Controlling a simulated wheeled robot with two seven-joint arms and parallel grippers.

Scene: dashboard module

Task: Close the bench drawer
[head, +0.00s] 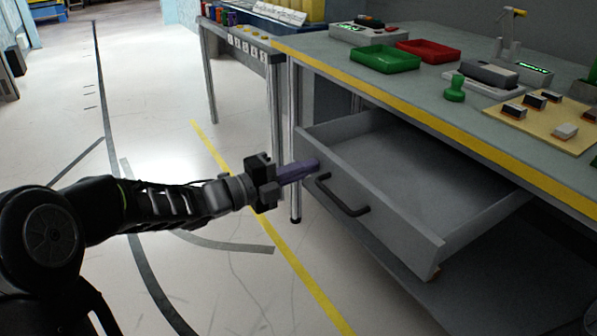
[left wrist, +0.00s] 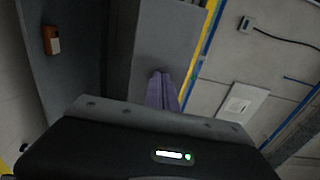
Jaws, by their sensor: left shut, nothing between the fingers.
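The grey bench drawer (head: 345,196) stands pulled out from under the bench top, and its inside looks empty. A dark bar handle (head: 342,197) is on its front panel. My left gripper (head: 314,165) is shut and empty, with its purple fingers at the upper left part of the drawer front, left of the handle. The fingertips look close to or touching the panel; I cannot tell which. In the left wrist view the purple fingers (left wrist: 160,90) show together against a grey panel. My right gripper is not in view.
The bench top (head: 400,85) has a yellow front edge and holds a green tray (head: 385,58), a red tray (head: 428,50), a green stamp-like piece (head: 455,88) and a tan board (head: 550,122). A second table (head: 240,30) stands behind. The floor at left is clear.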

